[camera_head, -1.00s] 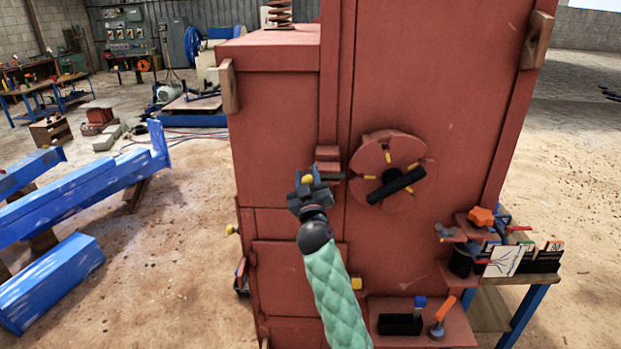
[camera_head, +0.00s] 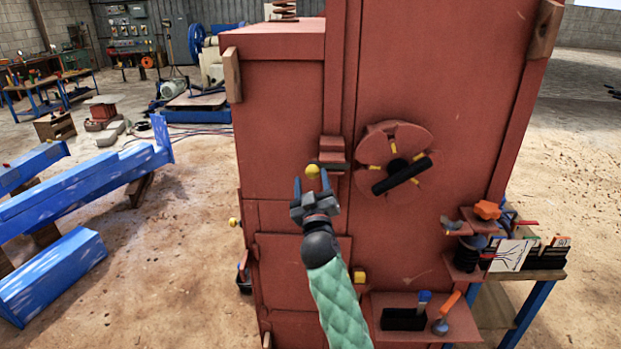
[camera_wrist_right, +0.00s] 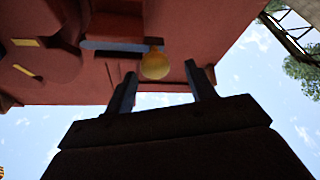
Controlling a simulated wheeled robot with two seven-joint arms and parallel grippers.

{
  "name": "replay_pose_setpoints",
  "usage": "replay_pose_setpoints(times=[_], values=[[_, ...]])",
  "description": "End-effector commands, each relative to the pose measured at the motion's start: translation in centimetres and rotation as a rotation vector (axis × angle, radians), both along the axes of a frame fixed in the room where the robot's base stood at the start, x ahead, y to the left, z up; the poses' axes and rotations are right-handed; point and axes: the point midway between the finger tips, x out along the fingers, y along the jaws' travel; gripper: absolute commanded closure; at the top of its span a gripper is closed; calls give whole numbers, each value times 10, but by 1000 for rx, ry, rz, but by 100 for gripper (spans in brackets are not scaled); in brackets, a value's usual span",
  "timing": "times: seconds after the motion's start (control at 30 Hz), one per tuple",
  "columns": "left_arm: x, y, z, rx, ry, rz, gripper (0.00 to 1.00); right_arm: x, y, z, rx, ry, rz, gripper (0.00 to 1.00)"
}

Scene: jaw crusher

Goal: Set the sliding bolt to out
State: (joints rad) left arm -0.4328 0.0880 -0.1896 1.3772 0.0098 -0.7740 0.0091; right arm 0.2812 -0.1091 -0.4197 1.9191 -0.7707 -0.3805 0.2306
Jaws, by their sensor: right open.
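The sliding bolt (camera_head: 334,167) is a dark bar in a red bracket on the red machine's front panel, left of the round dial. Its yellow knob (camera_head: 312,171) sits at the bar's left end. In the right wrist view the bar and the yellow knob (camera_wrist_right: 155,64) show ahead of the fingers. My right gripper (camera_head: 312,187) is open, its two fingers pointing up just below the knob. In the right wrist view the knob lies beyond the gap between the fingertips (camera_wrist_right: 160,76), and nothing is held. My left gripper is not in view.
A round red dial (camera_head: 418,143) with a black handle (camera_head: 402,175) stands right of the bolt. A red shelf (camera_head: 455,312) with small tools juts out lower right. A side table (camera_head: 545,277) stands at the right. Blue beams (camera_head: 70,200) lie on the left floor.

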Motion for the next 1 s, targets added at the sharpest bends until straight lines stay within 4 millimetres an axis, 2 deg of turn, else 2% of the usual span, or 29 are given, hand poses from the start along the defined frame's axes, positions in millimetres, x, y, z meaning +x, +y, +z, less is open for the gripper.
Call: replay_pose_setpoints(times=[0.1, 0.3, 0.77, 0.87, 0.97, 1.0], values=[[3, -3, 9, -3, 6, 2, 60, -12, -1, -7, 0, 0, 1, 45], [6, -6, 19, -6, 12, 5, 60, -20, -2, -8, -1, -1, 1, 45], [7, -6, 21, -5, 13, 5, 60, -18, -5, -12, -25, 23, -24, 45], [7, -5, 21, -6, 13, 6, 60, -11, -5, -32, -13, 106, -25, 45], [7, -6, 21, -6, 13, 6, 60, 5, -2, -72, 4, 229, -14, 45], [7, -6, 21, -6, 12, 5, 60, 12, -4, -92, 14, 286, -11, 45]])
